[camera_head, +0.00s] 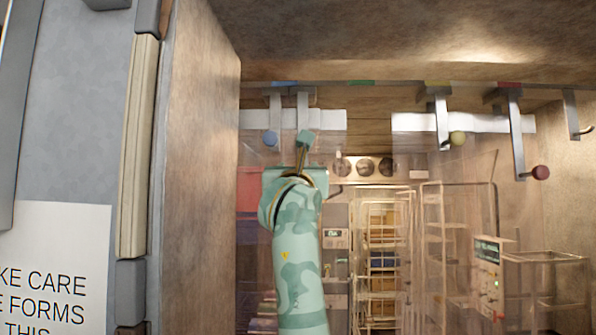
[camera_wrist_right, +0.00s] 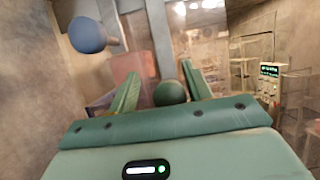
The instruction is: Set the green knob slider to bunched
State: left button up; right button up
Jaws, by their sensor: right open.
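The green knob (camera_wrist_right: 170,93) hangs at the end of a grey hanger arm. In the right wrist view it sits between the fingers of my right gripper (camera_wrist_right: 165,88), which is open; I cannot tell whether they touch it. In the head view the green knob's hanger (camera_head: 303,108) is close beside the blue knob's hanger (camera_head: 275,108), left of the green mark (camera_head: 360,82) on the rail. My right gripper (camera_head: 304,160) is just below that hanger, its fingers small and partly hidden by the wrist. My left gripper is not in view.
The blue knob (camera_head: 270,138) is immediately left; it also shows in the right wrist view (camera_wrist_right: 87,35). A yellow knob (camera_head: 457,138) and a red knob (camera_head: 540,172) hang farther right. Clear curtain strips hang below. A wall edge (camera_head: 195,170) stands at left.

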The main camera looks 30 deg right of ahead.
jog(key=shift+s+f+b, duration=0.25)
jog(key=shift+s+b, duration=0.05)
jog(key=shift+s, duration=0.15)
jog(key=b+v, duration=0.7)
jog(key=v, duration=0.8)
jog(key=shift+a, duration=0.4)
